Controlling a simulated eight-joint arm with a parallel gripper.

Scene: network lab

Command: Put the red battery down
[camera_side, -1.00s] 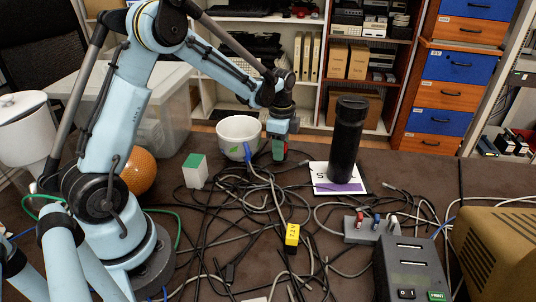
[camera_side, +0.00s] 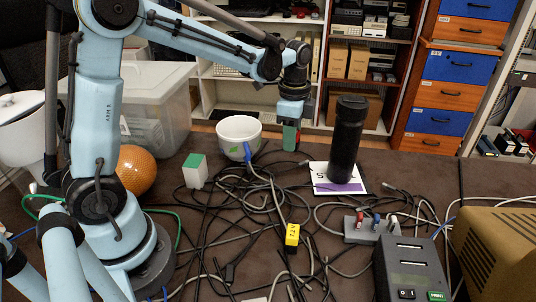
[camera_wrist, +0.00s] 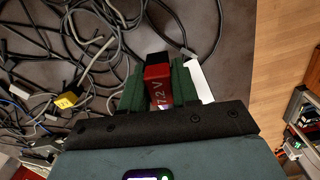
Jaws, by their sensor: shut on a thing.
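The red battery (camera_wrist: 158,80), marked "7.2 V", sits between the two green fingers of my gripper (camera_wrist: 158,88) in the wrist view. The gripper is shut on it. In the side view my gripper (camera_side: 291,138) points down at the far part of the dark table, between the white bowl and the black cylinder. The fingers hide most of the battery there. It appears held above the table, but its exact height is hard to tell.
A white bowl (camera_side: 239,131) stands left of the gripper. A black cylinder (camera_side: 346,140) stands on a white and purple card (camera_side: 321,179) to the right. Tangled cables and a yellow block (camera_side: 292,236) lie nearer. A green-topped white box (camera_side: 195,170) stands left.

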